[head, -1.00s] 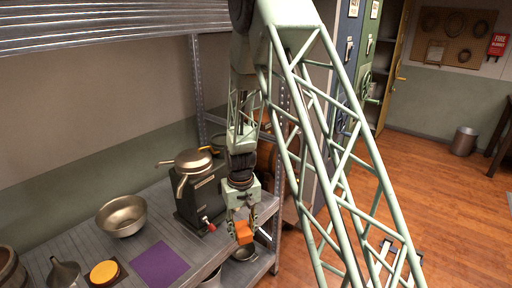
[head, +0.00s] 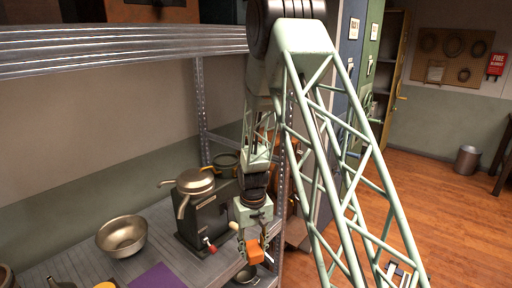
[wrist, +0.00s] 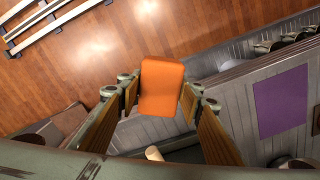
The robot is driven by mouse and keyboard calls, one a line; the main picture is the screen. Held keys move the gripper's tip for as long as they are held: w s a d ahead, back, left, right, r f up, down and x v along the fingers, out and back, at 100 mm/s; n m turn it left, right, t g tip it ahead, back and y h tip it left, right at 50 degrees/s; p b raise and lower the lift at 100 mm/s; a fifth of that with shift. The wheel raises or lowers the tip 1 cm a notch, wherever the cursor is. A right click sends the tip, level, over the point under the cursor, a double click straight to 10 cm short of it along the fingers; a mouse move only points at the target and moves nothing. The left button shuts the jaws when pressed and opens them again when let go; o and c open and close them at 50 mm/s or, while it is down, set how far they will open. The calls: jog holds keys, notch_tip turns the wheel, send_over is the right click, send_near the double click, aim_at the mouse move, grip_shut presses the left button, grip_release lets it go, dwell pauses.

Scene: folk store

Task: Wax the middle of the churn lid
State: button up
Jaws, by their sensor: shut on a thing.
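My gripper (head: 253,246) is shut on an orange block (head: 255,254), just off the right end of the metal counter. In the wrist view my gripper (wrist: 160,95) has one finger on each side of the orange block (wrist: 162,88), which looks rounded at its corners. I cannot pick out a churn lid for certain. A dark boxy device (head: 205,222) with a red-knobbed handle stands left of my gripper, and a round bronze-coloured pan-like piece (head: 195,181) lies on its top.
A metal bowl (head: 122,236) and a purple sheet (head: 153,279) lie on the counter at left; the purple sheet also shows in the wrist view (wrist: 281,101). A steel shelf post (head: 203,110) stands behind. Open wooden floor (head: 420,200) lies to the right.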

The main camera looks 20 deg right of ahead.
jog(key=shift+d, duration=1.7)
